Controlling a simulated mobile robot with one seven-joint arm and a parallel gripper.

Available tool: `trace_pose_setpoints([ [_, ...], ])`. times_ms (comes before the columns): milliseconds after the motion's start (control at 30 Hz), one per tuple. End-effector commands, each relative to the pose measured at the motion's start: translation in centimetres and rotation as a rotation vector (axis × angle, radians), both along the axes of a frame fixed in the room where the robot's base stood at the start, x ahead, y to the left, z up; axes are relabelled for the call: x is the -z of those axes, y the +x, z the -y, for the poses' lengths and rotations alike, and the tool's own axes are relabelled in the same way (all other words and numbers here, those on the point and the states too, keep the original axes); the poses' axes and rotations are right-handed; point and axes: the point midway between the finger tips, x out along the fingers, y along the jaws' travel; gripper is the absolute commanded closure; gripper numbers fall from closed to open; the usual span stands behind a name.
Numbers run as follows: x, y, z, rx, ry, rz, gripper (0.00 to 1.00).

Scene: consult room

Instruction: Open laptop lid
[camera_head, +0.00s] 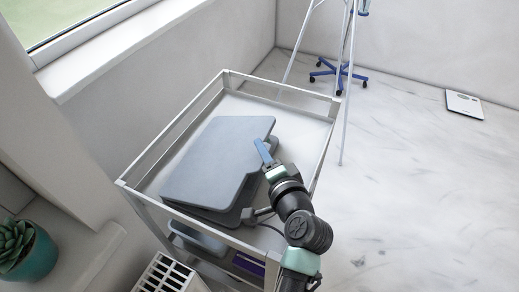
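The laptop (215,165) is a grey slab lying on top of a white-framed cart. A darker lower layer shows below its front and right edges, so the lid looks a little apart from the base; the exact angle is hard to tell. My gripper (263,152) is at the laptop's right edge, with a blue finger pointing up and left over or against the lid. I cannot tell whether it touches the lid. The second finger is not clearly seen, so the opening between the fingers is unclear.
The cart's raised rim (282,91) surrounds the laptop. Free tray surface shows behind it. A wall and window sill (110,60) are at left, with a potted plant (25,250) and white radiator (170,275).

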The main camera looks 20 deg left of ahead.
Motion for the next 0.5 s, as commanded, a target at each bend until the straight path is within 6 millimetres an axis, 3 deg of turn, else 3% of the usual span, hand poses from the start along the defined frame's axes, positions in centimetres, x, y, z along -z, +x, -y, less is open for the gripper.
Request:
trace_pose_setpoints([
  [33,0.3,0.3,-1.0,-0.015,0.001,-0.003,0.6],
  [133,0.5,0.8,-1.7,-0.017,0.002,-0.004,0.6],
  [500,0.7,1.1,-2.1,-0.019,0.002,-0.006,0.6],
])
